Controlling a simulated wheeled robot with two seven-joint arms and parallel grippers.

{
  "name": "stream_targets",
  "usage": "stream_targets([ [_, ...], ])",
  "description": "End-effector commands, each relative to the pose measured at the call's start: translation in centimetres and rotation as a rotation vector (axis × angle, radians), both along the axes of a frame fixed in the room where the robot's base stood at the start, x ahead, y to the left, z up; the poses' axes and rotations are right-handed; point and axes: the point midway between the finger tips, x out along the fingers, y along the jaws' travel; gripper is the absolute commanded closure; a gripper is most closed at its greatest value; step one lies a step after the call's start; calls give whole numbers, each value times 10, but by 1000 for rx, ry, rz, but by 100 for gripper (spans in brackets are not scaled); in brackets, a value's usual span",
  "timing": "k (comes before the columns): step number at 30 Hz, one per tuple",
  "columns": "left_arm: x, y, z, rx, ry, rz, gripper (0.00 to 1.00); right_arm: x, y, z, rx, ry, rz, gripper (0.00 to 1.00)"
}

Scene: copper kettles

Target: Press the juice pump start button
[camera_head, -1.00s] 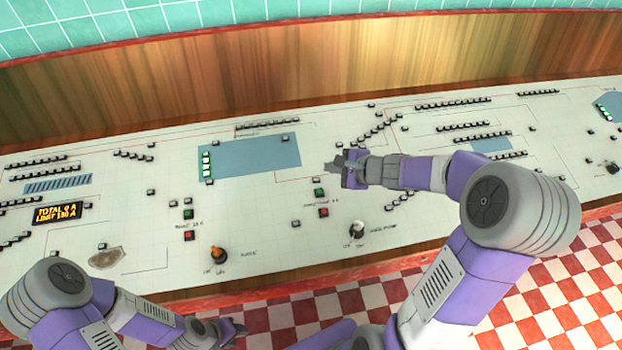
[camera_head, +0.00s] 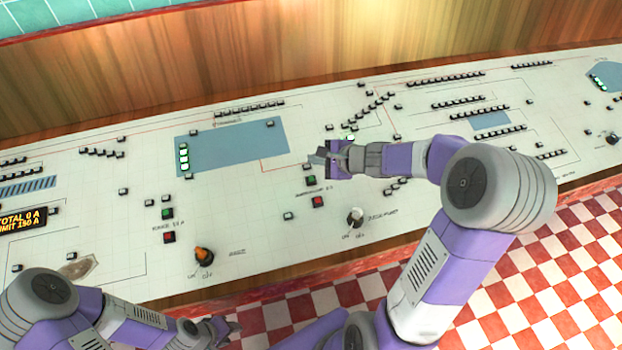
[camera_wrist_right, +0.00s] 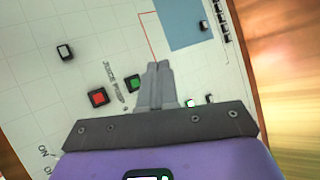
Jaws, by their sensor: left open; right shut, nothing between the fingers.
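The juice pump start button is the small green button (camera_head: 310,181) on the white control panel (camera_head: 240,215). In the right wrist view the green button (camera_wrist_right: 133,83) sits beside the printed juice pump label, with a red button (camera_wrist_right: 98,97) on the label's other side. My right gripper (camera_head: 322,158) is shut and empty, just above the green button in the head picture. In the wrist view its fingertips (camera_wrist_right: 158,68) are right of the green button, and I see no contact. My left gripper (camera_head: 236,325) is open at the panel's front edge, partly out of clear view.
A white-tipped rotary switch (camera_head: 356,216) stands right of the red button (camera_head: 318,201). An orange-tipped switch (camera_head: 204,256) and another green button (camera_head: 167,213) with a red one (camera_head: 169,238) lie to the left. A wooden backboard (camera_head: 300,60) rises behind the panel.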

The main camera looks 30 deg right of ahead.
Motion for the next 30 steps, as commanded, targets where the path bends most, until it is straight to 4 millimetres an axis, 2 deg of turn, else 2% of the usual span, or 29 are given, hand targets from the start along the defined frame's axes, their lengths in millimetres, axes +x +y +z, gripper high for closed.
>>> stream_targets([
  [8, 0, 0, -16, 0, 0, 0, 57, 3, -1, -20, 1, 1, 0, 100],
  [21, 0, 0, -66, 0, 0, 0, 57, 14, -3, -78, 0, 0, 0, 100],
  [30, 0, 0, -74, 0, 0, 0, 57, 17, -4, -87, 0, 0, 0, 100],
])
